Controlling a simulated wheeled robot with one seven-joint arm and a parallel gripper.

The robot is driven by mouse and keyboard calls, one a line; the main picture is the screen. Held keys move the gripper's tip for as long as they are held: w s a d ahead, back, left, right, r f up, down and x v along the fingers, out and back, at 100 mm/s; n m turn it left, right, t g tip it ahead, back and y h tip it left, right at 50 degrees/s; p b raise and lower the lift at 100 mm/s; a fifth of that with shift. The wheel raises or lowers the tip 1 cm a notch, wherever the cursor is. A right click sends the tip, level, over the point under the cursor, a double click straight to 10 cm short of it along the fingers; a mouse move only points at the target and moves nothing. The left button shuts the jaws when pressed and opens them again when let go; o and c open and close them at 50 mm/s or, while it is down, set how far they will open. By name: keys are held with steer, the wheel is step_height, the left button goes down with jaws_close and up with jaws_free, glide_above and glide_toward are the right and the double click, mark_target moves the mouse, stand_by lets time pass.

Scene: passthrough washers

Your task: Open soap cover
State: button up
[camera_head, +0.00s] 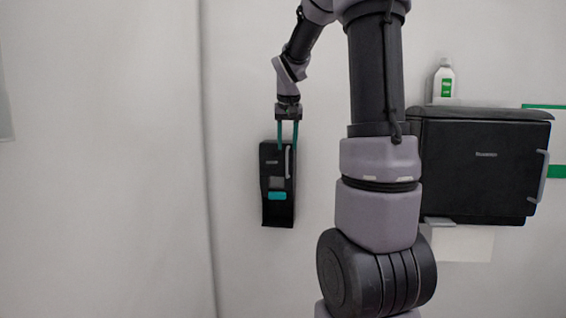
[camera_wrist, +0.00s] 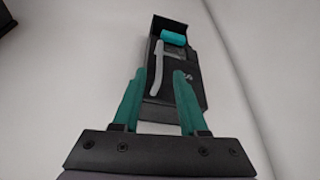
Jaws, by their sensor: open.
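The black soap dispenser (camera_head: 265,172) hangs on the white wall left of my arm, with a teal part (camera_head: 277,196) low on its front and a grey handle (camera_head: 288,162) along its right side. The wrist view shows its dark cover (camera_wrist: 181,84), the grey handle (camera_wrist: 157,66) and the teal part (camera_wrist: 173,38). My gripper (camera_head: 287,146) is at the top of the dispenser, fingers pointing down. In the wrist view my gripper (camera_wrist: 158,76) is open, with the handle rising between and beyond the green fingertips. I cannot tell whether a finger touches it. The cover looks shut.
A larger black box (camera_head: 475,165) with a grey side handle is on the wall at the right, partly hidden by my arm. A white bottle (camera_head: 444,80) with a green label stands on top of it. The wall left of the dispenser is clear.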

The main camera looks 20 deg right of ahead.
mark_target(287, 158)
steer(key=x, duration=0.7)
steer(key=shift+w+f, duration=0.1)
steer(key=shift+f, duration=0.2)
jaws_close()
stand_by(1.0)
